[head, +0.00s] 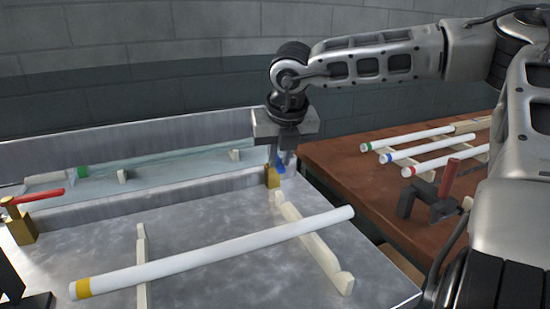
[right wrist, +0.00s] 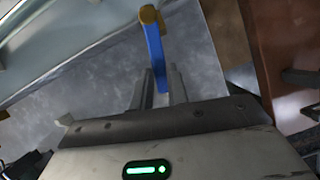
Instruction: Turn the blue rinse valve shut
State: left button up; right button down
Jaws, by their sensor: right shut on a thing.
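The blue rinse valve's lever (head: 281,168) shows small in the head view at the right end of the trough, beside its brass body (head: 272,177). In the right wrist view the blue lever (right wrist: 155,50) runs from the brass part (right wrist: 149,14) at the top down between my fingers. My right gripper (head: 279,152) points down over the valve from above. Its fingers (right wrist: 160,88) are shut on the lever's near end, and the gripper hides part of the valve in the head view. My left gripper is not in view.
A red-handled valve (head: 22,218) stands at the left. A long white tube with a yellow band (head: 210,250) lies across two cradles on the metal bench (head: 190,215). A water trough (head: 150,165) runs behind. Several banded tubes (head: 415,154) and a red-handled clamp (head: 448,178) sit on the brown table.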

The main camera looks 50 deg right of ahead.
jog(key=c, duration=1.4)
grip_release()
jog(key=shift+o, duration=0.2)
jog(key=v, duration=1.6)
